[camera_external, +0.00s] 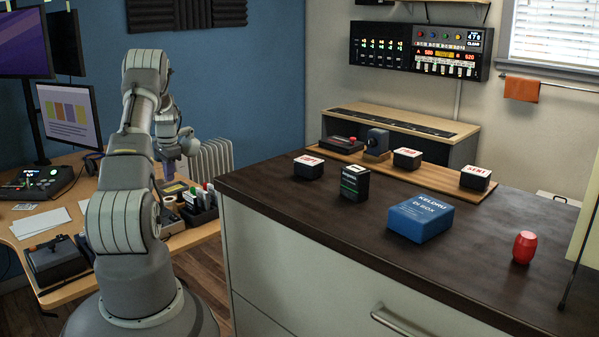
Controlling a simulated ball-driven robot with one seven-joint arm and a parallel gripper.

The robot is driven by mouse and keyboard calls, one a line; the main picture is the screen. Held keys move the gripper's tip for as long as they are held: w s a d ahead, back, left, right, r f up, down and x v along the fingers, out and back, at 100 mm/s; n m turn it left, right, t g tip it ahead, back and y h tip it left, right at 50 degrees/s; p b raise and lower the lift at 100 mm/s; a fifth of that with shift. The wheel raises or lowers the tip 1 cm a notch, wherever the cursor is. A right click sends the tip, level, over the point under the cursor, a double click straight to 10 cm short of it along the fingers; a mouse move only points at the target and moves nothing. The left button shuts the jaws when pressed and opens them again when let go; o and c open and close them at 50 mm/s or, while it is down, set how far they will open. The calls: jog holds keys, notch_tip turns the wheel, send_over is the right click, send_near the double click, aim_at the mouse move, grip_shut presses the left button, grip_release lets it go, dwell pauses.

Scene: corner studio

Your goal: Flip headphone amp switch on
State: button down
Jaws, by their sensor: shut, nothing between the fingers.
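My gripper (168,168) is at the end of my arm, pointing down over the right part of the wooden desk (92,209). It is shut and empty, small in view and partly hidden by my arm. A small dark item with a yellowish top (174,188) is just below it; I cannot tell whether they touch. No device in view is clearly readable as the headphone amp, and no switch on it can be made out. A dark box (60,262) with a grey top sits at the desk's front left.
A black organizer (200,213) with upright markers stands right of my gripper. A monitor (70,117), a console (30,184) and papers (40,222) are on the desk. The dark counter (300,212) at right holds a blue box (420,219), several small boxes and a red object (524,247).

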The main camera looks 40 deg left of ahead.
aim_at(173, 216)
jog(key=f+b, duration=0.1)
jog(key=f, duration=0.3)
jog(key=a+f+b, duration=0.1)
jog(key=f+b, duration=0.1)
jog(key=f, duration=0.3)
jog(key=f+b, duration=0.2)
jog(key=f, duration=0.3)
jog(key=shift+a, duration=0.35)
jog(key=shift+f, duration=0.15)
jog(key=shift+d, duration=0.1)
jog(key=shift+d, duration=0.7)
notch_tip(173, 216, up, 14)
jog(key=d+p, duration=0.1)
jog(key=p, duration=0.5)
jog(key=shift+d, duration=0.3)
